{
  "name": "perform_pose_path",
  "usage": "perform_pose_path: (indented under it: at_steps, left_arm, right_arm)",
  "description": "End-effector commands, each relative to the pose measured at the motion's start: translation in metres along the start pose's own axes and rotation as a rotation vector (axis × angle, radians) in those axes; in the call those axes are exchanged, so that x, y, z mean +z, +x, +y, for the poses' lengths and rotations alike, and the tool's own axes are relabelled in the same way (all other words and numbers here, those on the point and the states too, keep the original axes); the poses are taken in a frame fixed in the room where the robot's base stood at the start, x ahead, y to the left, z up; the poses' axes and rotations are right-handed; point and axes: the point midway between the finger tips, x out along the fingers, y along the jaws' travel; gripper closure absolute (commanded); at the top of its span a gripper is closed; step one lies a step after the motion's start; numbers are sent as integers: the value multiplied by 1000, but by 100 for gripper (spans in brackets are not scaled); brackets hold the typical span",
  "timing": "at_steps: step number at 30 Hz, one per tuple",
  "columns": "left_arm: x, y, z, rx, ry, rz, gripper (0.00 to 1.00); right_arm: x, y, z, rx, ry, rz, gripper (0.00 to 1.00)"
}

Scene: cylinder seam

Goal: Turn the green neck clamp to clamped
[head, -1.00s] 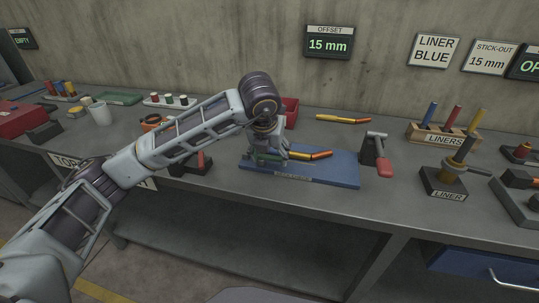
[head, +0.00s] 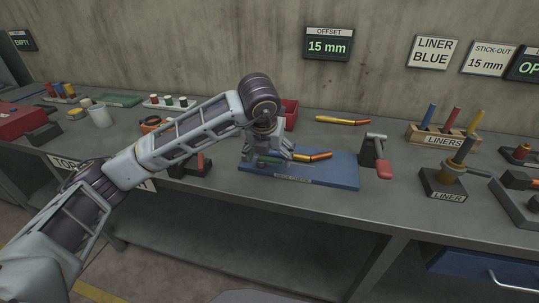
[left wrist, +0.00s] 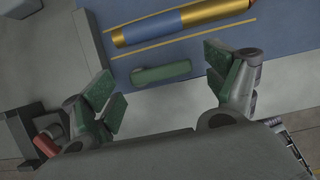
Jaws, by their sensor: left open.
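The green neck clamp (left wrist: 160,73) is a short rounded lever lying on the blue board (left wrist: 122,12), seen in the left wrist view between my fingers. A gold neck with a blue band (left wrist: 180,24) lies beyond it, along the board. My left gripper (left wrist: 160,82) is open, with one green-padded finger either side of the clamp and visible gaps to it. In the head view my left gripper (head: 268,148) hangs over the left part of the blue board (head: 335,172) and mostly hides the clamp. The neck's orange tip (head: 319,156) shows to its right.
A red-handled lever stand (head: 378,160) is right of the board. A liner rack (head: 442,135) and a liner post (head: 445,185) stand farther right. A red bin (head: 290,112) is behind my gripper. Bare bench shows in front of the board's right end.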

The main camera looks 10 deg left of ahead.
Motion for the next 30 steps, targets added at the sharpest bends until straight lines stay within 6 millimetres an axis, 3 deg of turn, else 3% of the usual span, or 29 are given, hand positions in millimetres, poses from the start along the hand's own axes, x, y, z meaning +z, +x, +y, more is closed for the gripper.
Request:
perform_pose_path:
  at_steps: [8,21,30]
  left_arm:
    - [1,-20,0,-1,-1,-3,13]
    - [1,-84,0,-1,0,-4,13]
    - [1,-114,0,0,-1,-2,13]
  right_arm:
    - [0,0,-1,-2,0,0,60]
    - [0,0,-2,-2,0,1,60]
    - [0,0,-2,-2,0,1,60]
